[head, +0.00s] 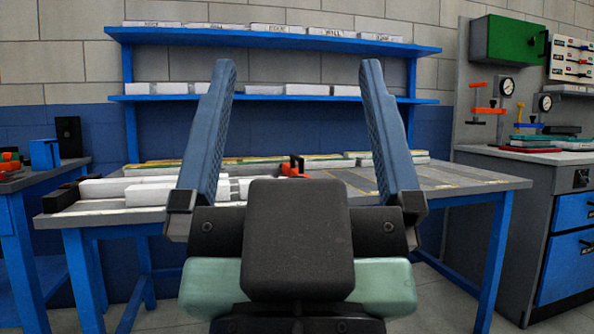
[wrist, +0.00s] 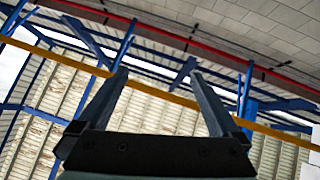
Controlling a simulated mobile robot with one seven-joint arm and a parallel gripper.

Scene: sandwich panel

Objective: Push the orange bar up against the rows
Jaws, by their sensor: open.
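My gripper (head: 297,70) is raised close in front of the head camera, its two blue fingers pointing up, wide apart and with nothing between them. The wrist view also shows my gripper (wrist: 160,75) open and empty, facing the ceiling. Beyond it is the workbench (head: 462,187). A small orange piece with black parts (head: 293,168) stands near the middle of the bench, seen between the fingers; I cannot tell whether it is part of the orange bar. Rows of white blocks (head: 108,188) lie on the bench's left half, partly hidden by the left finger.
A blue rack (head: 430,50) with two shelves of white blocks stands behind the bench. The bench's right part looks mostly clear. A grey cabinet with blue drawers (head: 570,240) stands at right, another blue-legged table (head: 18,230) at left.

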